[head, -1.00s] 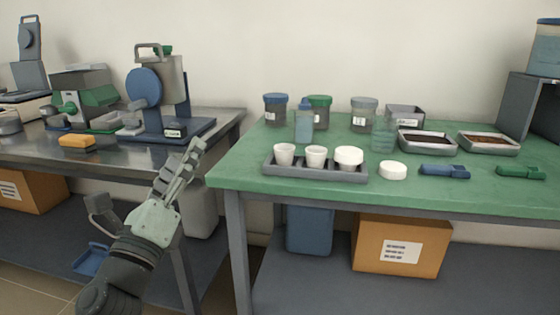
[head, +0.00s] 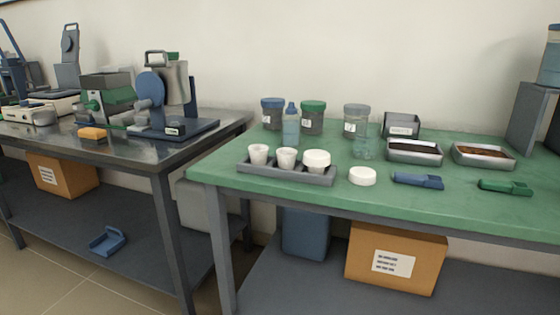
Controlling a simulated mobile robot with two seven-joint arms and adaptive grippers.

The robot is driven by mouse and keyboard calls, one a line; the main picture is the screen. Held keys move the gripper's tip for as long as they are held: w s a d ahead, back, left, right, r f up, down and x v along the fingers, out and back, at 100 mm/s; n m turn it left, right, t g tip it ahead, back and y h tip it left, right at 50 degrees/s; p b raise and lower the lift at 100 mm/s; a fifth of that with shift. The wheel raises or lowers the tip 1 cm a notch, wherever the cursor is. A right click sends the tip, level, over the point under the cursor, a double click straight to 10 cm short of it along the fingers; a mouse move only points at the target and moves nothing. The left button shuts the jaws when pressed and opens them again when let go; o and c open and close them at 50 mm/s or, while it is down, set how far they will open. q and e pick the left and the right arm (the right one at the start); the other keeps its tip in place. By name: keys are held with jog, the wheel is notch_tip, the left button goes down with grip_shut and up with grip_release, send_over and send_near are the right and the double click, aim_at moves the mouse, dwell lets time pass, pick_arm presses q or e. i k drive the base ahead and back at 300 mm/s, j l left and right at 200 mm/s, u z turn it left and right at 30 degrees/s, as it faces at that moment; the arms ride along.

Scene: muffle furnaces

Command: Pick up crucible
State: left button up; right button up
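Several white items stand in a grey tray (head: 292,175) at the front left of the green table. Two are open white crucibles, a left one (head: 258,154) and a middle one (head: 286,159). The third, at the right end of the tray, is a white crucible with a lid on it (head: 316,161). A separate white lid-like disc (head: 362,176) lies on the table just right of the tray. Neither of my grippers shows in the head view now.
Two trays of dark material (head: 414,158) and blue (head: 418,181) and green (head: 505,188) tools are to the right. A metal table (head: 150,154) with machines stands left, across a gap.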

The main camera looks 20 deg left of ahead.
aim_at(258, 152)
jog(key=l, duration=1.6)
jog(key=u, duration=0.05)
